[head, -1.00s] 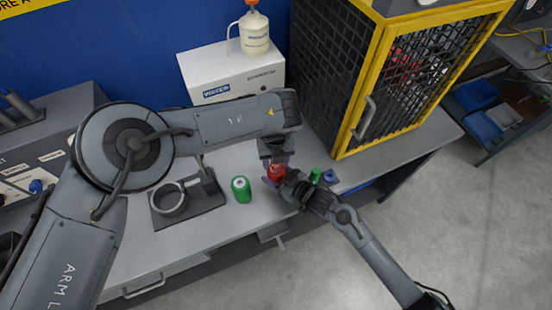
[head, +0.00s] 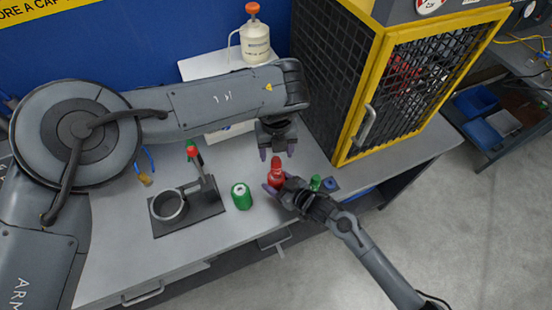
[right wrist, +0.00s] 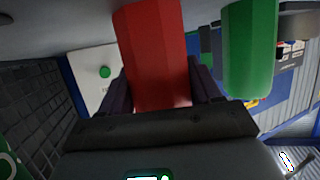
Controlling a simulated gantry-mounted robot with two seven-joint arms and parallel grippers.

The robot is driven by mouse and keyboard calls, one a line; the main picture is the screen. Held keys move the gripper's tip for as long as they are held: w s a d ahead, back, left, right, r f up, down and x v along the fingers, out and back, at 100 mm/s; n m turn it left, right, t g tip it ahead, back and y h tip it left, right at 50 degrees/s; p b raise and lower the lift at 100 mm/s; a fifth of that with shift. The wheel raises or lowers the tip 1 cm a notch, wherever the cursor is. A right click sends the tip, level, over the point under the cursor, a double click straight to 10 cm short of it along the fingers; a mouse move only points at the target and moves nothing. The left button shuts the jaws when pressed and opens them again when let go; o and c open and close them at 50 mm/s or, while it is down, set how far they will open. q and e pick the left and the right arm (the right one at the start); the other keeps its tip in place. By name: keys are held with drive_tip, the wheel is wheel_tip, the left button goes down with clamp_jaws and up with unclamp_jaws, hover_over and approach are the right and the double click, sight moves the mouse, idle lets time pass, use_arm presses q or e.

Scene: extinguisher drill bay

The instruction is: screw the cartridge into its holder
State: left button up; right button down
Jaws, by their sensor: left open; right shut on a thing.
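The red cartridge (head: 276,174) stands near the bench's front edge, with a narrower top. My right gripper (head: 272,187) is shut on its lower part; the right wrist view shows the red body (right wrist: 155,50) between the two fingers (right wrist: 162,88). My left gripper (head: 278,153) is open and empty just above the cartridge's top, apart from it. The ring looks empty. Whether the cartridge's underside touches the bench is hidden.
A green can (head: 241,196) stands between ring stand and cartridge. A yellow-framed mesh cage (head: 375,90) blocks the back right. A blue-handled tool (head: 146,170) lies left.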

use_arm(q)
drive_tip(key=shift+r, duration=1.6)
use_arm(e)
drive_tip(key=shift+c, duration=0.7)
unclamp_jaws()
use_arm(q)
drive_tip(key=shift+r+p, duration=0.45)
use_arm(e)
drive_tip(key=v, duration=1.1)
